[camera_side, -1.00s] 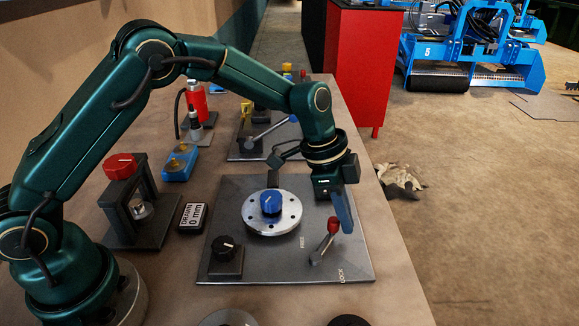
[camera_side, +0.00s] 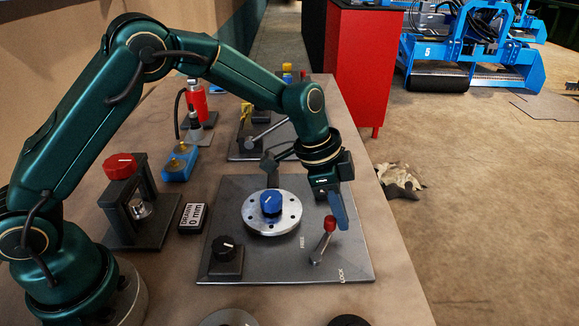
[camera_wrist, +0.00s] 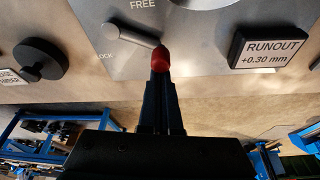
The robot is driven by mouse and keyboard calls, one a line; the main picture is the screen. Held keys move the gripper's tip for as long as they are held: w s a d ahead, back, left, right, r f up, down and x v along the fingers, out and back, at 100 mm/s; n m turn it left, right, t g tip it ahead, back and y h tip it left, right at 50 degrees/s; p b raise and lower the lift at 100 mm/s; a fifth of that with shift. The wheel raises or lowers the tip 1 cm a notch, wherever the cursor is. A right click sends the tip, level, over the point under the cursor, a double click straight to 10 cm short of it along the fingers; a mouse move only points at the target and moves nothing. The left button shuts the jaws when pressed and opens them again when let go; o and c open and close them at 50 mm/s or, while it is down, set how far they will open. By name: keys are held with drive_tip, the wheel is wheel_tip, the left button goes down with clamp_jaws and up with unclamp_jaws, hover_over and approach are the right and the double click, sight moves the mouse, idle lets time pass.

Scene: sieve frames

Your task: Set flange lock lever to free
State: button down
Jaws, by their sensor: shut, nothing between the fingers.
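The flange lock lever (camera_side: 323,243) is a short grey rod with a red knob (camera_side: 329,224), standing on the grey plate's right side. FREE is printed to its left and LOCK to its lower right. The rod leans up and slightly right in the side view, lined up with neither label. My gripper (camera_side: 343,228) is shut and empty, fingers pointing down just right of the knob. In the wrist view, the shut fingertips (camera_wrist: 161,78) meet or overlap the red knob (camera_wrist: 160,59); contact cannot be told for sure. The lever rod (camera_wrist: 130,35) also shows there.
A round metal flange (camera_side: 257,222) with a blue knob (camera_side: 271,203) sits left of the lever. A black dial (camera_side: 227,250) stands at the plate's front left. A runout display (camera_wrist: 268,49) reads +0.30 mm. The table's right edge is close to the plate.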

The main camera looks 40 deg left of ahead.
drive_tip(key=n, duration=0.1)
drive_tip(key=a+n, duration=0.2)
drive_tip(key=shift+s+a+n+t+y, duration=0.1)
drive_tip(key=shift+s+n+t+y, duration=0.2)
drive_tip(key=shift+t+y, duration=0.1)
drive_tip(key=shift+s+a, duration=0.1)
drive_tip(key=shift+a, duration=0.15)
idle(0.5)
